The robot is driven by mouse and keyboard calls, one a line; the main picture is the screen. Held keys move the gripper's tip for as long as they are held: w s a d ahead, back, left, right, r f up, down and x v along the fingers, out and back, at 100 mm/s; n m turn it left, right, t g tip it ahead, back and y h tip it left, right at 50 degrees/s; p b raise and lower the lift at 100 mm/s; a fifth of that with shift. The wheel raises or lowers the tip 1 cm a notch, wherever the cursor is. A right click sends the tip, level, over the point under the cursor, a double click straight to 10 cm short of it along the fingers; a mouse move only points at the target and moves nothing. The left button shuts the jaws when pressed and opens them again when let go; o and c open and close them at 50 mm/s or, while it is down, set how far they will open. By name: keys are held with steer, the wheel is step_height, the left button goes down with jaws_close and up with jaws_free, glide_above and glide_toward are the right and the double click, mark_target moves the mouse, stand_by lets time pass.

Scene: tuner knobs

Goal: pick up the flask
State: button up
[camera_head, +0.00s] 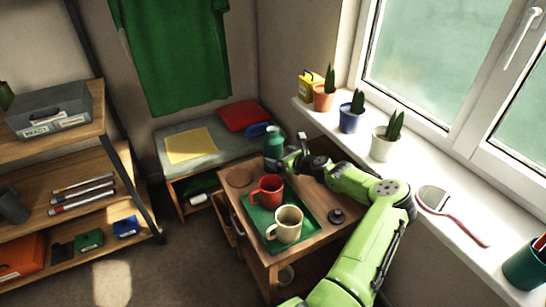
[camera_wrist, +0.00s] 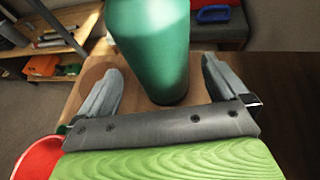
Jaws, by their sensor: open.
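The flask (camera_head: 273,143) is green and stands upright at the far end of the small wooden table. In the wrist view the flask (camera_wrist: 152,45) rises between my two grey fingers, with its base on the wood and its top out of frame. My gripper (camera_head: 287,162) is right beside it in the head view. In the wrist view my gripper (camera_wrist: 163,80) is open, one finger on each side of the flask, with gaps showing on both sides.
A red mug (camera_head: 267,190) and a cream mug (camera_head: 288,225) stand on a green tray (camera_head: 307,238) close to my gripper. A round brown coaster (camera_head: 240,177) lies left of the flask. A windowsill with potted plants (camera_head: 383,147) runs along the right.

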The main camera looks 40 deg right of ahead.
mark_target(273, 153)
steer(key=b+x, duration=0.2)
steer(key=x, duration=0.3)
steer(key=shift+r, duration=0.1)
steer(key=shift+r, duration=0.1)
steer(key=shift+c, duration=0.3)
steer(key=c, duration=1.2)
steer(key=shift+c, duration=0.8)
steer(key=shift+r, duration=0.1)
